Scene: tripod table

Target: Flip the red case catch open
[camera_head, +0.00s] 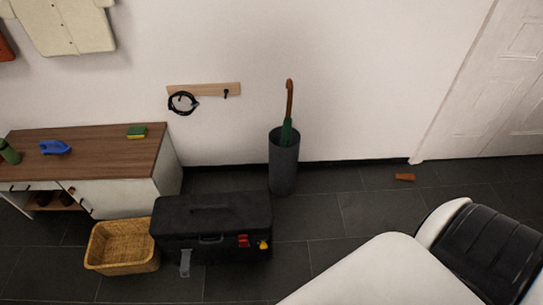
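A grey catch (185,262) hangs down at the front left of the case. A white and black part of my own arm fills the lower right, well apart from the case. Neither gripper's fingers show.
A wicker basket (112,268) stands close against the case's left side. Behind are a wood-topped cabinet (95,150) and a dark bin with an umbrella (283,170). A small orange-brown object (404,177) lies on the floor.

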